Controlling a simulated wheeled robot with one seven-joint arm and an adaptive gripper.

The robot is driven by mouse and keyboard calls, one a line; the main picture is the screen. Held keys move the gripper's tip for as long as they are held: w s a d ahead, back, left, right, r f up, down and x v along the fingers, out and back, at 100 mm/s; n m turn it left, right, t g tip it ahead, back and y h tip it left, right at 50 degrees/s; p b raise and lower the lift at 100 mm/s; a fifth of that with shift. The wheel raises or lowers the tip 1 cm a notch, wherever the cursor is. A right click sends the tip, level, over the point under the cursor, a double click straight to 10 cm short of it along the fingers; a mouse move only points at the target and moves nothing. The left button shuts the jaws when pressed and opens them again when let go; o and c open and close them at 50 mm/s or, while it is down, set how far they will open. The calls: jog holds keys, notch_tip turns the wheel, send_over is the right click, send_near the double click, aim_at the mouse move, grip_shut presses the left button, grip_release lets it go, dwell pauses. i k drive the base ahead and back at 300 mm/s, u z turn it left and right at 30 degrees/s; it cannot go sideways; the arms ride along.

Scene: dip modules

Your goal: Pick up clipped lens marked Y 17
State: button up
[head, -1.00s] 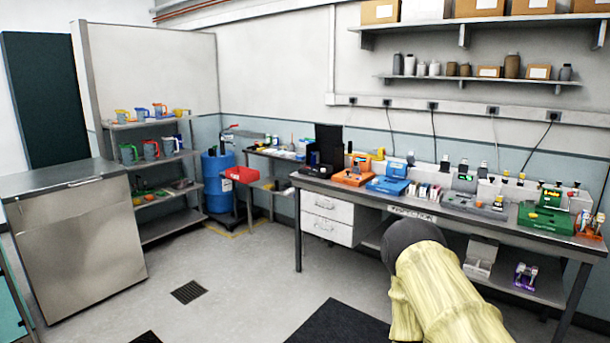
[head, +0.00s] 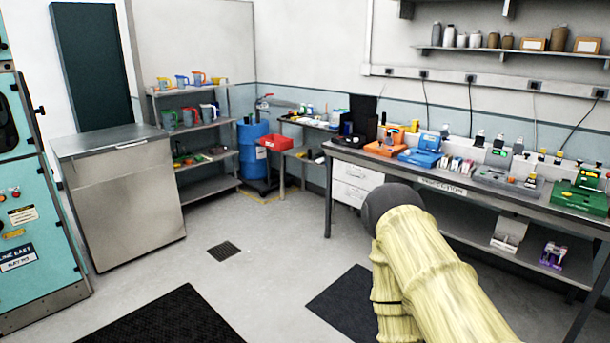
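No lens marked Y 17 can be made out; the small items on the workbench (head: 455,186) are too small to read. The bench carries an orange device (head: 384,149), a blue device (head: 420,157), a grey tray-like unit (head: 500,180) and a green device (head: 580,197), with several small pieces around them. My arm, in a yellow sleeve with a dark rounded joint, reaches up from the bottom right in front of the bench. My gripper is not in view.
A steel cabinet (head: 128,205) stands at left, beside a teal machine (head: 35,215). Shelves with jugs (head: 207,172), a blue drum (head: 253,155) and a red bin (head: 275,142) are at the back. Dark mats (head: 165,320) lie on the floor; the middle floor is clear.

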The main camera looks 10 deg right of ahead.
aim_at(388, 140)
jog(key=z, duration=0.95)
jog(key=i, duration=0.95)
jog(key=z, duration=1.05)
jog(key=i, duration=1.65)
jog(key=u, duration=0.45)
jog(key=i, duration=1.2)
jog(key=u, duration=1)
